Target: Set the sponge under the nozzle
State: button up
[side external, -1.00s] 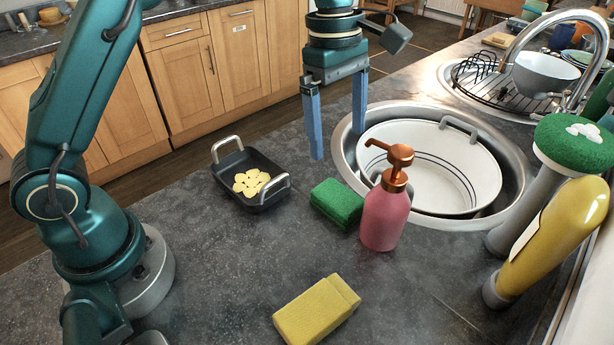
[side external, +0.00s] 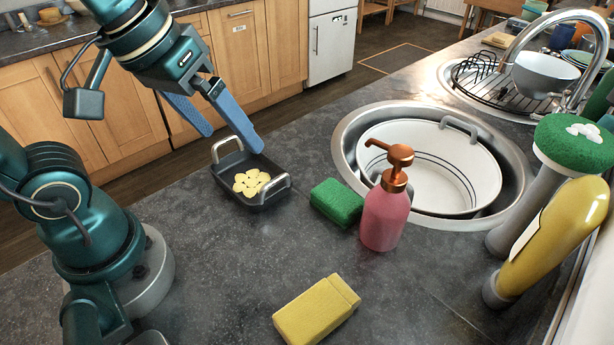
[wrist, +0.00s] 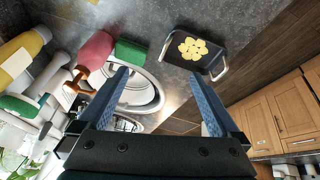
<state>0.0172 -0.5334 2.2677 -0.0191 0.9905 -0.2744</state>
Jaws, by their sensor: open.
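A yellow sponge (side external: 316,309) lies flat on the dark worktop at the front. A green sponge (side external: 337,202) lies just left of the pink soap dispenser (side external: 384,218); whether they touch is unclear. The dispenser's copper nozzle (side external: 385,148) points left, toward the green sponge's side. My gripper (side external: 232,140) is open and empty, tilted, near the back of the black tray and away from both sponges. In the wrist view, the green sponge (wrist: 130,52) and pink dispenser (wrist: 97,49) are beyond the left finger.
The black tray (side external: 283,187) with pale yellow slices and raised handles stands left of the green sponge. A round sink (side external: 345,150) holds a white basin behind the dispenser. A green-topped brush and a yellow bottle stand right. The worktop between tray and yellow sponge is clear.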

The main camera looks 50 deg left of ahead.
jog(key=s+f+m, duration=0.2)
jog(key=m, duration=0.1)
jog(key=shift+s+a+f+t, duration=0.1)
jog(key=shift+s+a+t, duration=0.25)
jog(key=shift+t, duration=0.05)
